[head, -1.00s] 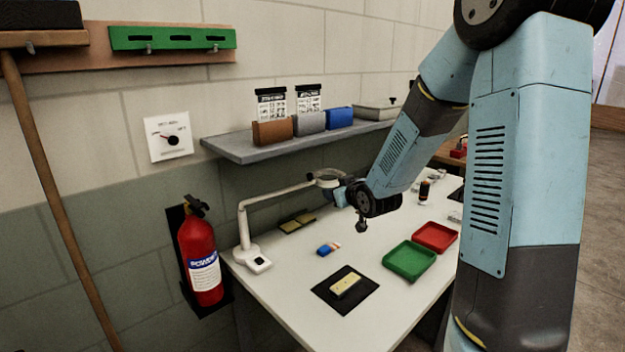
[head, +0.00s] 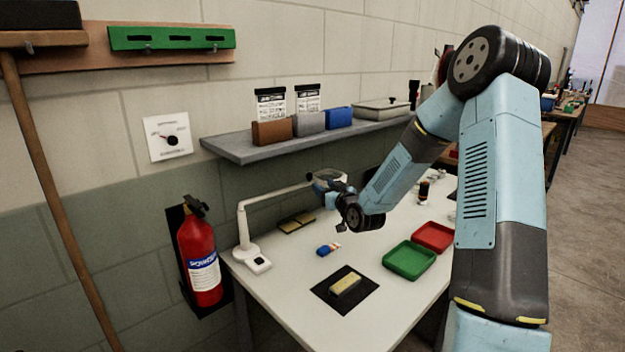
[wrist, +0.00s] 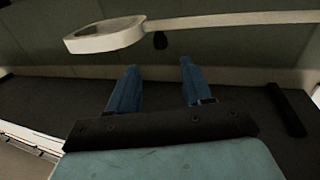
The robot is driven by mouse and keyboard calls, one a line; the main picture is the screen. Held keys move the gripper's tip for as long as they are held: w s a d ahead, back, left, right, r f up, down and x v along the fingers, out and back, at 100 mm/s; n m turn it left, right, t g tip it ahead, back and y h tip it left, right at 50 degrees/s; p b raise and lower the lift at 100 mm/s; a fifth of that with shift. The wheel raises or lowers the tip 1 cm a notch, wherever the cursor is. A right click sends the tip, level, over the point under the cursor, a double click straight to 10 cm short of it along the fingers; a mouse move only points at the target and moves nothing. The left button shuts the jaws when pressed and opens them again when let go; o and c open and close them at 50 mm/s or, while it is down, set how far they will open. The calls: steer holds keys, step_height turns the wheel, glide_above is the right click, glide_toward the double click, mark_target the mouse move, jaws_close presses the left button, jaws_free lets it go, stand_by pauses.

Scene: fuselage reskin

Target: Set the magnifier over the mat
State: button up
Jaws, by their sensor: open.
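The magnifier is a white lamp-style arm (head: 275,197) on a base (head: 251,259) at the table's left back edge. Its ring-shaped head (head: 328,175) hangs over the back of the table, well behind the mat. In the wrist view the magnifier head (wrist: 105,36) and its arm cross above and beyond my fingers. My gripper (wrist: 155,82) is open, with nothing between its two blue fingers. In the head view my gripper (head: 334,198) is close to the magnifier head; contact cannot be told. The black mat (head: 328,296) lies near the table's front with a pale yellow block (head: 345,284) on it.
A green tray (head: 409,260) and a red tray (head: 433,237) stand right of the mat. A blue item (head: 328,249) lies behind the mat. A grey shelf (head: 250,149) with boxes overhangs the back. A red fire extinguisher (head: 199,255) hangs at the left.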

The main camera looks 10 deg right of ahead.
mark_target(311, 176)
steer(key=x, duration=0.8)
steer(key=shift+w+a, duration=0.15)
steer(key=shift+w, duration=0.15)
steer(key=shift+c, duration=0.5)
jaws_close()
